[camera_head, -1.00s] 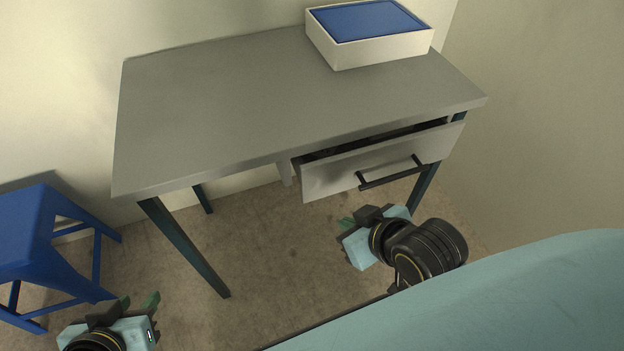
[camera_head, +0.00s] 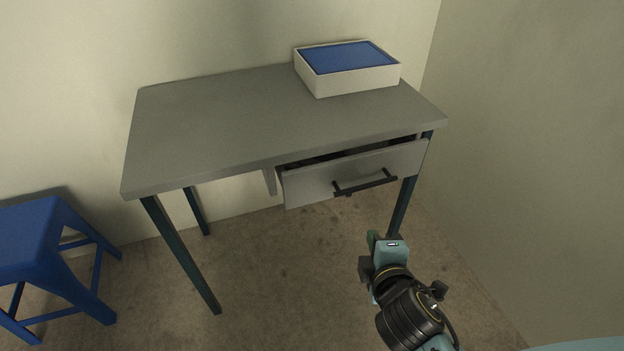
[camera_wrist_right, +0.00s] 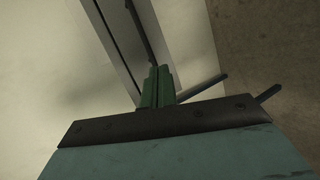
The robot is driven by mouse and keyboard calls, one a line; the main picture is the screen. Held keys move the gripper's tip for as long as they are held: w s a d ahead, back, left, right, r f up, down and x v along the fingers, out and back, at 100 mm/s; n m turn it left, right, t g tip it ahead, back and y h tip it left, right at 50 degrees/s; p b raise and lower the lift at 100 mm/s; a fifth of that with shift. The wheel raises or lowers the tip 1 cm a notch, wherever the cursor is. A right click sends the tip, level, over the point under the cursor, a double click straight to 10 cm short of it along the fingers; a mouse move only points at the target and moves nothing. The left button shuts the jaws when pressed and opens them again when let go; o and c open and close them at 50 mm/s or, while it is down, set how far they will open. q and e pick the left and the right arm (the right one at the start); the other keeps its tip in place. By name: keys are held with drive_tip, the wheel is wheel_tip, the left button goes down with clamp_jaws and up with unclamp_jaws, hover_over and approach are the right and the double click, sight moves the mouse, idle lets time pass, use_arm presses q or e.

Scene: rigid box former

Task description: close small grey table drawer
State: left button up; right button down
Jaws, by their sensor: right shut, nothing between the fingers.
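The small grey table (camera_head: 210,130) stands against the wall. Its drawer (camera_head: 310,188), under the right half of the top, is partly pulled out, with a dark gap showing above its front. A black bar handle (camera_head: 365,183) is on the drawer front. My right gripper (camera_head: 372,238) is below and in front of the drawer, apart from it in the head view. In the right wrist view its green fingers (camera_wrist_right: 157,88) are together and empty, with the drawer's edge and the handle (camera_wrist_right: 205,88) beyond them. My left gripper is out of view.
A white box with a blue top (camera_head: 347,68) sits at the back right of the table. A blue stool (camera_head: 45,245) stands at the left. A wall is close on the right. The floor in front of the table is clear.

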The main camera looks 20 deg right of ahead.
drive_tip(key=w+a+r+n+t, duration=0.2)
drive_tip(key=n+t, duration=0.1)
drive_tip(key=n, duration=0.6)
drive_tip(key=n+t+y, duration=0.2)
drive_tip(key=n+y, duration=0.2)
drive_tip(key=n, duration=0.9)
approach(306, 173)
drive_tip(key=w, duration=0.6)
drive_tip(key=shift+a, duration=0.15)
drive_tip(key=shift+w, duration=0.4)
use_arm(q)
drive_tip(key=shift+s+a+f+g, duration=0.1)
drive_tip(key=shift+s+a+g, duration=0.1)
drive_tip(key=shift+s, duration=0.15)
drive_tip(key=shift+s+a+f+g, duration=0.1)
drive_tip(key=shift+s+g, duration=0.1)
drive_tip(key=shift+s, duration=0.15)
